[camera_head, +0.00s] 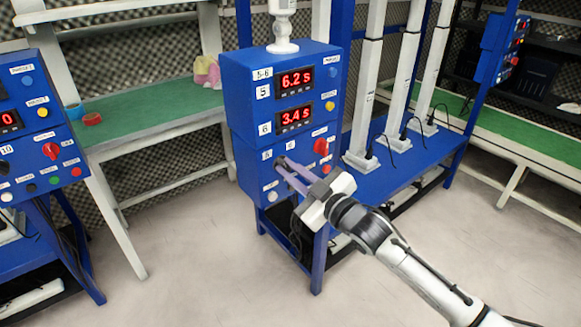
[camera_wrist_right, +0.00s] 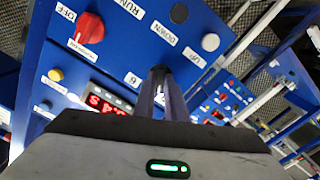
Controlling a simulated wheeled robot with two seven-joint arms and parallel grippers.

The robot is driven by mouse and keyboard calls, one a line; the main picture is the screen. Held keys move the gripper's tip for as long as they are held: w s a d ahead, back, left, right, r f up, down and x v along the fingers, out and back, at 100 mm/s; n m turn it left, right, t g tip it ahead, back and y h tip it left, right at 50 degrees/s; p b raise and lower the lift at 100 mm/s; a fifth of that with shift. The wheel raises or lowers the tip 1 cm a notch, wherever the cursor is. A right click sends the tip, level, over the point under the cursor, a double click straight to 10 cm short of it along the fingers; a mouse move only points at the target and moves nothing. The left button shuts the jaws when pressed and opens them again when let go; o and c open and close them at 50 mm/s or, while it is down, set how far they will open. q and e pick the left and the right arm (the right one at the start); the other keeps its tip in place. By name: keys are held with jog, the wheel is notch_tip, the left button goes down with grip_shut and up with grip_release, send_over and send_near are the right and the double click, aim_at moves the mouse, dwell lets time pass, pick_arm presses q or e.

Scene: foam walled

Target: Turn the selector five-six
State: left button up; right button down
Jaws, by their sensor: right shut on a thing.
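The blue control box (camera_head: 262,112) labelled 5-6 stands in the middle of the head view. The five-six selector sits on its lower front face, between small white labels 5 and 6, and is mostly hidden by my fingers. My right gripper (camera_head: 283,164) reaches it from the lower right and is shut on it. In the right wrist view the closed fingertips (camera_wrist_right: 160,72) meet the panel beside label 6 (camera_wrist_right: 131,80). The knob's pointing direction cannot be made out. My left gripper is not in view.
On the same box are red displays (camera_head: 294,79) reading 6.2 and 3.4, a red OFF/RUN switch (camera_head: 321,146) and several buttons, including a white one (camera_wrist_right: 210,42). Another blue box (camera_head: 40,130) stands at left. White columns (camera_head: 366,90) stand at right.

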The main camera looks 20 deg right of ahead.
jog(key=shift+n, duration=0.3)
jog(key=c, duration=1.8)
grip_release()
jog(key=shift+s, duration=0.1)
jog(key=v, duration=1)
jog(key=shift+p, duration=0.3)
jog(key=shift+s, duration=0.1)
